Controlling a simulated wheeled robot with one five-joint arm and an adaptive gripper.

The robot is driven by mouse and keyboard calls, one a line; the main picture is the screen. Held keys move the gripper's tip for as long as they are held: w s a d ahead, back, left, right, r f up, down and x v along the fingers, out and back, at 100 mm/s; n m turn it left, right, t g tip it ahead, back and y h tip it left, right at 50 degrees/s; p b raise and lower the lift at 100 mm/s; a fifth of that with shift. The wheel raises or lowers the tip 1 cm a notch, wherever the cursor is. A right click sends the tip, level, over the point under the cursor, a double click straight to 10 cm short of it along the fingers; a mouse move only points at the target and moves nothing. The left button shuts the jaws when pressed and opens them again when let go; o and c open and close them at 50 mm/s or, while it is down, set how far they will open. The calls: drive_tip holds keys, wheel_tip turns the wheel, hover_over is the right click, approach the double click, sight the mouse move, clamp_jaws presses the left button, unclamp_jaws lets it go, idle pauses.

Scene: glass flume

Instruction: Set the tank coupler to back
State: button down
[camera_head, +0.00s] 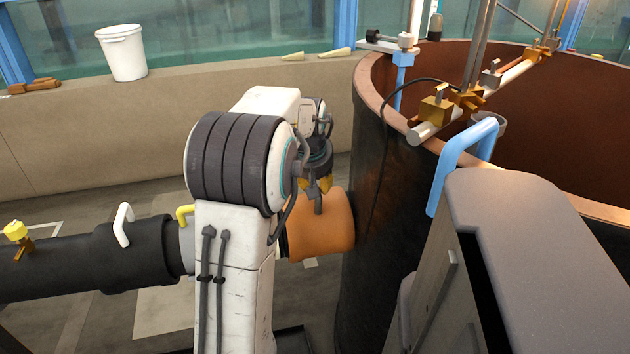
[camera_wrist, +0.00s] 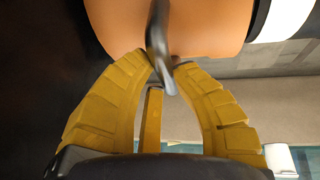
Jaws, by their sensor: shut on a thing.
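The tank coupler is an orange cylinder (camera_head: 325,227) on the black pipe line, against the side of the large dark round tank (camera_head: 372,200) in the head view. It fills the top of the wrist view (camera_wrist: 205,25). A dark curved lever (camera_wrist: 157,35) stands out from the coupler; a small part of it shows in the head view (camera_head: 318,207). My gripper (camera_head: 320,187) is above the coupler, and its yellow fingers (camera_wrist: 164,62) are shut on the lever. My arm hides the coupler's left part in the head view.
A black pipe (camera_head: 80,262) with a white handle (camera_head: 123,223), a yellow handle (camera_head: 184,214) and a yellow valve (camera_head: 15,231) lies to the left. A white bucket (camera_head: 124,55) stands on the ledge behind. Brass fittings (camera_head: 437,108) sit on the tank's rim.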

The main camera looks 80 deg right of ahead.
drive_tip(key=shift+s+d, duration=0.15)
drive_tip(key=shift+s, duration=0.05)
drive_tip(key=c, duration=1)
unclamp_jaws()
drive_tip(key=shift+o, duration=0.2)
drive_tip(key=v, duration=1.2)
